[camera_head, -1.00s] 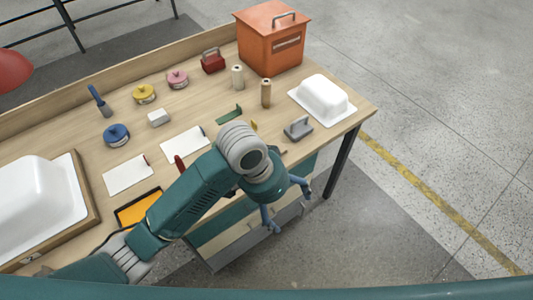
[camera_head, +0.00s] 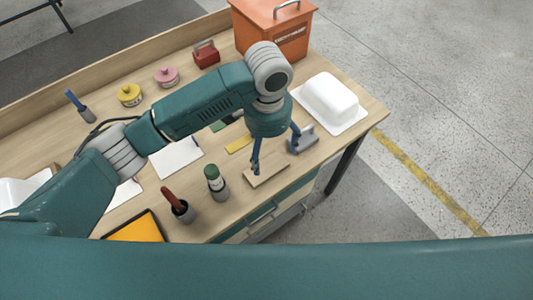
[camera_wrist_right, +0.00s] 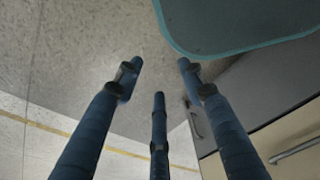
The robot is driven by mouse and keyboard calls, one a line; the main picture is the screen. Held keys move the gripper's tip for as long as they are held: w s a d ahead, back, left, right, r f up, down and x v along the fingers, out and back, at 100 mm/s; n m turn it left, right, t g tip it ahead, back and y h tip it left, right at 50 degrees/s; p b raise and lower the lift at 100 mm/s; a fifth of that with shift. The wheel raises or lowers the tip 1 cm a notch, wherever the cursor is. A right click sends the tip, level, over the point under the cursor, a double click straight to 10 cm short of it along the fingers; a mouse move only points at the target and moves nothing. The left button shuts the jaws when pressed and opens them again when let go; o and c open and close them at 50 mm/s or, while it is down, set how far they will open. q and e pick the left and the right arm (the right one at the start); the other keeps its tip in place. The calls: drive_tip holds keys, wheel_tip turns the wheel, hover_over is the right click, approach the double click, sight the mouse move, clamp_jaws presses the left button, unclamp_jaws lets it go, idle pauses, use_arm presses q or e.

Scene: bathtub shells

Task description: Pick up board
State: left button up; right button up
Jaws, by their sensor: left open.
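A small flat light-wood board (camera_head: 268,178) lies on the workbench near its front edge in the head view. My left gripper (camera_head: 275,160) is open above the bench. One blue finger reaches down by the board's far left edge, and another is beside a grey handled tool (camera_head: 303,142). I cannot tell whether a finger touches the board. The left gripper holds nothing that I can see. My right gripper (camera_wrist_right: 160,75) is open and empty in the right wrist view, with the floor behind its fingers.
A white tub shell (camera_head: 330,97) stands at the bench's right end, and an orange box (camera_head: 262,38) behind. A green-capped container (camera_head: 215,182) and a cup with a red handle (camera_head: 178,205) stand left of the board. A yellow strip (camera_head: 239,144) lies nearby.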

use_arm(q)
hover_over(269, 171)
drive_tip(key=f, duration=0.4)
drive_tip(key=shift+s+a+p, duration=0.25)
drive_tip(key=shift+s+p, duration=0.05)
drive_tip(key=shift+w+f, duration=0.1)
drive_tip(key=shift+f, duration=0.25)
drive_tip(key=f, duration=0.1)
drive_tip(key=f+p, duration=0.1)
drive_tip(key=f, duration=0.3)
drive_tip(key=shift+w+d+p, duration=0.2)
drive_tip(key=shift+d+p, duration=0.05)
drive_tip(key=shift+p, duration=0.05)
drive_tip(key=shift+c, duration=1)
drive_tip(key=c, duration=0.9)
drive_tip(key=shift+c, duration=1.2)
use_arm(e)
drive_tip(key=s, duration=0.1)
drive_tip(key=s+r, duration=0.1)
drive_tip(key=s, duration=0.1)
drive_tip(key=s+r, duration=0.1)
drive_tip(key=shift+s+d, duration=0.25)
drive_tip(key=shift+s, duration=0.05)
